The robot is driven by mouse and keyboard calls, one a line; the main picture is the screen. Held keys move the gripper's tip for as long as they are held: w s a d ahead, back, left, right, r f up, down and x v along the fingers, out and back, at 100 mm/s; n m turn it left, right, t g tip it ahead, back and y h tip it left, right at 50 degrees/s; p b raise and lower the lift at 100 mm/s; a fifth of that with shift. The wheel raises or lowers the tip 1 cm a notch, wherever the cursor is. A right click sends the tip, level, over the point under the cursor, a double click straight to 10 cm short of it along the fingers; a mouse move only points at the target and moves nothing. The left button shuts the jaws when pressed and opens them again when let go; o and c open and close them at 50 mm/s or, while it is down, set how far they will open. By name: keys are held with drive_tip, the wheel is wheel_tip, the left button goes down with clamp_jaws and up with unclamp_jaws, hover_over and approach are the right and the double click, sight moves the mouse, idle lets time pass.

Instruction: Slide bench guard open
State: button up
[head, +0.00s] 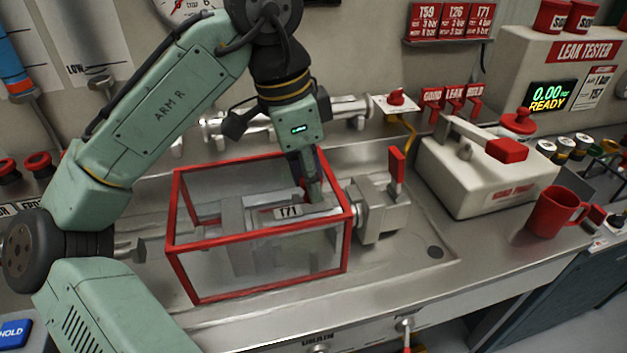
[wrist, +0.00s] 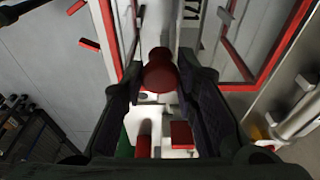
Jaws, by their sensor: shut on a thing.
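The bench guard (head: 259,232) is a clear box with a red frame, sitting on the steel bench over a grey fixture and a plate marked T71 (head: 288,212). Its red frame also shows in the wrist view (wrist: 283,50). My gripper (head: 312,192) points down at the guard's right part, by the T71 plate. In the wrist view my gripper's dark fingers (wrist: 160,82) stand on both sides of a red round knob (wrist: 160,72) and are shut on it. How the knob joins the guard is hidden.
A grey valve block with a red lever (head: 397,170) stands just right of the guard. Pipes (head: 350,108) run behind. Bare bench lies in front of the guard.

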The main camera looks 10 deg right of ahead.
sight(222, 214)
drive_tip(key=shift+a, duration=1.8)
drive_tip(key=shift+s+a, duration=0.1)
drive_tip(key=shift+a, duration=1.65)
drive_tip(key=shift+a, duration=1.75)
drive_tip(key=shift+s+a, duration=0.1)
drive_tip(key=shift+a, duration=1.65)
